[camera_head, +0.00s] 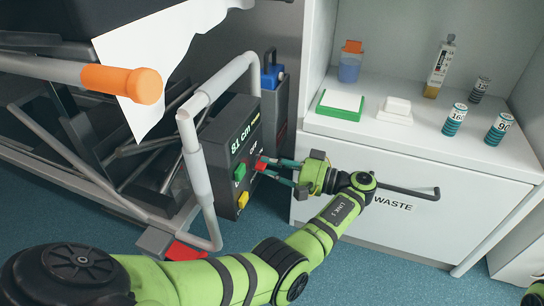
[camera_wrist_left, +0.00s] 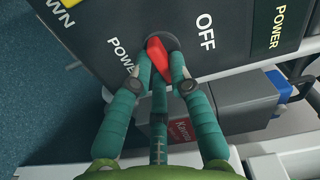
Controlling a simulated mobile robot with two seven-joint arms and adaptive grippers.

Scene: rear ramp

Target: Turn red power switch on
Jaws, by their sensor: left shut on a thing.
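The red power switch (camera_head: 261,166) is on the front of a dark grey control box (camera_head: 213,146) that reads "81 cm". In the left wrist view the red switch (camera_wrist_left: 157,50) sits on a round black base, beside the words "OFF" and "POWER". The fingertips hide part of the switch. My right gripper is not in view.
Green (camera_head: 239,172) and yellow (camera_head: 243,200) buttons sit close to the switch. A grey tubular rail (camera_head: 195,165) stands left of the box. A blue-topped battery case (camera_head: 271,78) is behind it. A white cabinet (camera_head: 400,180) marked "WASTE", with a black handle, stands right.

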